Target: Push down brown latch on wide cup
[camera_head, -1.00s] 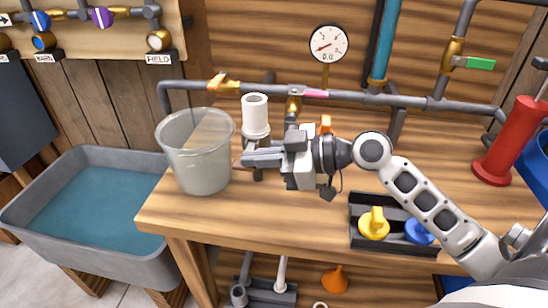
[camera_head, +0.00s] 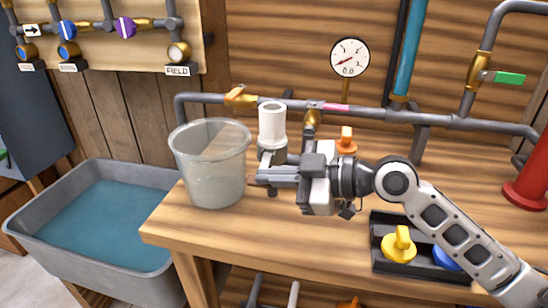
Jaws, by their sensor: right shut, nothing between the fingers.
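The wide cup (camera_head: 207,178) is a translucent grey bucket-like vessel standing upright at the left end of the wooden bench. My right gripper (camera_head: 254,178) is shut and empty, with its tips pointing left at the cup's right side. The tips lie very close to the cup wall; I cannot tell whether they touch it. A small brown bit shows at the tips, but I cannot tell whether it is the latch, and no latch is otherwise clear. My left gripper is out of view.
A white cylinder (camera_head: 272,125) stands just behind my right gripper. Grey pipes (camera_head: 380,116) with a gauge (camera_head: 350,57) run behind. A black tray (camera_head: 420,265) with a yellow knob (camera_head: 400,244) lies at right front. A water trough (camera_head: 85,262) is left. Bare bench (camera_head: 275,245) lies in front.

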